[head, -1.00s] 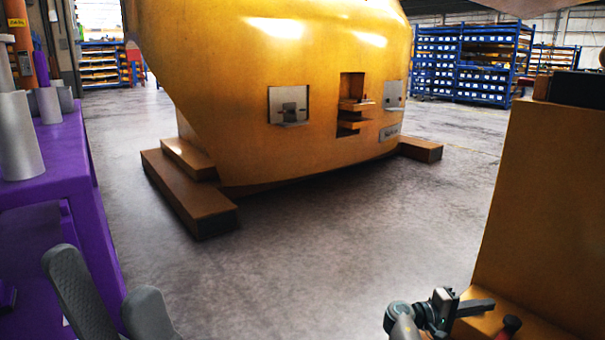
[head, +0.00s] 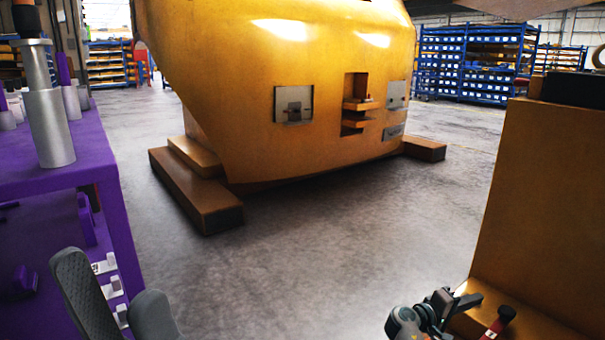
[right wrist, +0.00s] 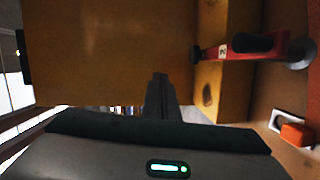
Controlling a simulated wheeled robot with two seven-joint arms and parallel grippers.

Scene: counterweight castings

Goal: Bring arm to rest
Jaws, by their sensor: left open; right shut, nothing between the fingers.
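My left gripper (head: 115,300) is at the lower left in the head view. Its two grey fingers are apart with nothing between them, in front of the purple table. My right gripper (head: 455,297) is at the lower right, beside the orange block on the right. Its fingers are together and empty. In the right wrist view the shut fingers (right wrist: 160,98) point toward the orange surface.
A large yellow casting (head: 240,90) stands ahead on brown blocks (head: 205,205). A purple table (head: 95,165) with metal cylinders (head: 50,130) is at left. An orange block (head: 545,190) is at right. A red-handled object (right wrist: 245,48) lies near my right gripper. Grey floor between is clear.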

